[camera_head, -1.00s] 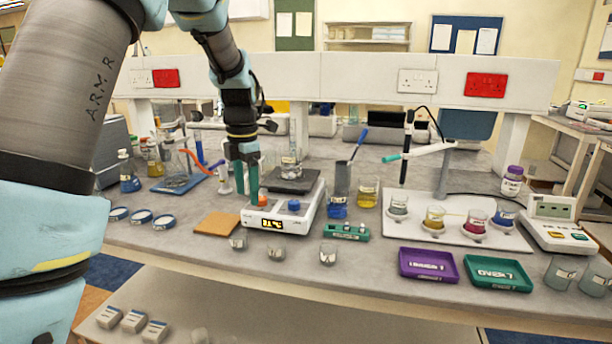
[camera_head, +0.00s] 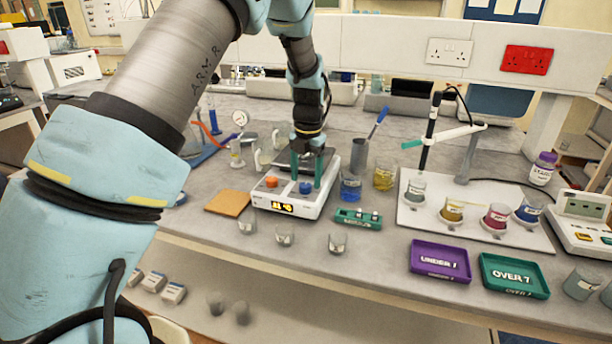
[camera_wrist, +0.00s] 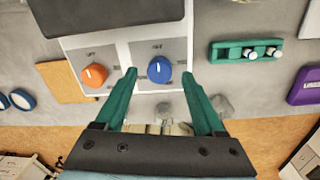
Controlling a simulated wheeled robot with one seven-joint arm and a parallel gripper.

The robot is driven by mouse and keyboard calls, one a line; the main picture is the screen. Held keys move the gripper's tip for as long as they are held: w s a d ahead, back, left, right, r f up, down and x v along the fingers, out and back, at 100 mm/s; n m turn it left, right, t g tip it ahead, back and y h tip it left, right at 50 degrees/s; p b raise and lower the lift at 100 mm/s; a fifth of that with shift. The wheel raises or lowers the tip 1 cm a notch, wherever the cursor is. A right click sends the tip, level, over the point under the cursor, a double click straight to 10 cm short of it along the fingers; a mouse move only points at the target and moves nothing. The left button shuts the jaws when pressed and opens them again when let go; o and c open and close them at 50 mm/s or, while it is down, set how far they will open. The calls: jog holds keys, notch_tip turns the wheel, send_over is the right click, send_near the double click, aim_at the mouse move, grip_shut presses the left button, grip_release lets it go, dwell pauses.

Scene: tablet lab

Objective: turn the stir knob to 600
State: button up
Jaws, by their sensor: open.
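The white stirrer hotplate (camera_head: 263,201) stands on the bench with a lit display on its front. Its orange knob (camera_head: 271,182) is on the left and its blue knob (camera_head: 306,187) on the right. In the wrist view the orange knob (camera_wrist: 94,75) and blue knob (camera_wrist: 159,69) each carry a white pointer line; the labels are too small to read. My gripper (camera_head: 306,174) is open above the right side of the hotplate. In the wrist view its green fingers (camera_wrist: 159,75) lie either side of the blue knob, with gaps between; I cannot tell the height left.
A green rack (camera_head: 358,219) with small vials stands right of the hotplate, an orange-brown board (camera_head: 228,203) left. Several small beakers stand along the front edge. A grey cylinder (camera_head: 358,157) and beakers stand behind right. Purple (camera_head: 440,260) and green (camera_head: 514,275) trays lie further right.

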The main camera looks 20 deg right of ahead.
jog(key=shift+f, duration=0.9)
jog(key=shift+a, duration=0.1)
grip_shut()
